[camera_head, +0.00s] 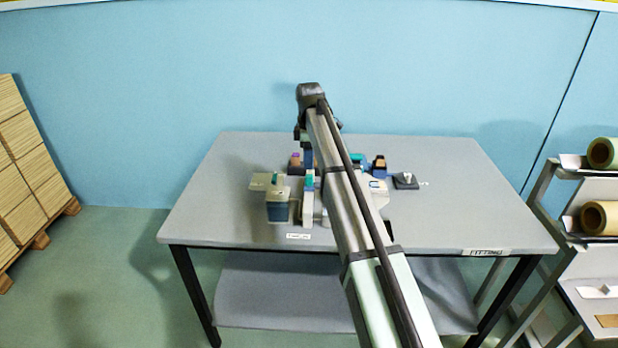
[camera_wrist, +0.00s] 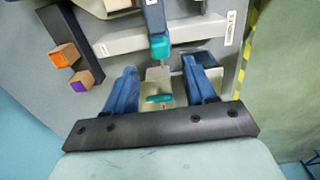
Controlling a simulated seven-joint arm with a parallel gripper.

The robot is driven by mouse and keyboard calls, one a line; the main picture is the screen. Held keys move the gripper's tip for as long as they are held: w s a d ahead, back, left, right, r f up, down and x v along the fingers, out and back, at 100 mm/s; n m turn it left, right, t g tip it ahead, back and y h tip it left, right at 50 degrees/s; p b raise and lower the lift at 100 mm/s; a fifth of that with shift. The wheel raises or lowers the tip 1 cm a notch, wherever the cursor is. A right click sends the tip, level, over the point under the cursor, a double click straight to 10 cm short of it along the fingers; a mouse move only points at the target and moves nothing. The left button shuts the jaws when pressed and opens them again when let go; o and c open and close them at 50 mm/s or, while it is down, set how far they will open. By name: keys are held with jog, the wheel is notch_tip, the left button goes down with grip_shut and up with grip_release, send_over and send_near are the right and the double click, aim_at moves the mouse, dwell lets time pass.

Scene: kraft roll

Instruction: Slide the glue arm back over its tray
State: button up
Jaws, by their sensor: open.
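In the wrist view my gripper (camera_wrist: 159,68) points down at the bench fixture, its two blue fingers apart. A pale plate with a small teal handle (camera_wrist: 159,99) lies between the fingers, with no clear contact. Just beyond the fingertips is a grey arm with a teal end (camera_wrist: 160,46), crossing a pale bar (camera_wrist: 120,40). I cannot tell for sure which teal-marked part is the glue arm. A dark shallow recess, possibly the tray (camera_wrist: 208,58), shows by the right finger. In the head view my arm hides much of the fixture.
The fixture stands on a grey table (camera_head: 450,190). A box with a teal handle (camera_head: 275,195) stands at its left, a small dark block (camera_head: 405,181) at its right. Orange-ended (camera_wrist: 66,55) and purple-ended (camera_wrist: 82,82) blocks lie left in the wrist view. The table's right side is clear.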

aim_at(309, 175)
notch_tip(309, 175, down, 8)
jog(key=shift+f, duration=0.1)
jog(key=shift+c, duration=0.4)
grip_shut()
dwell(0.4)
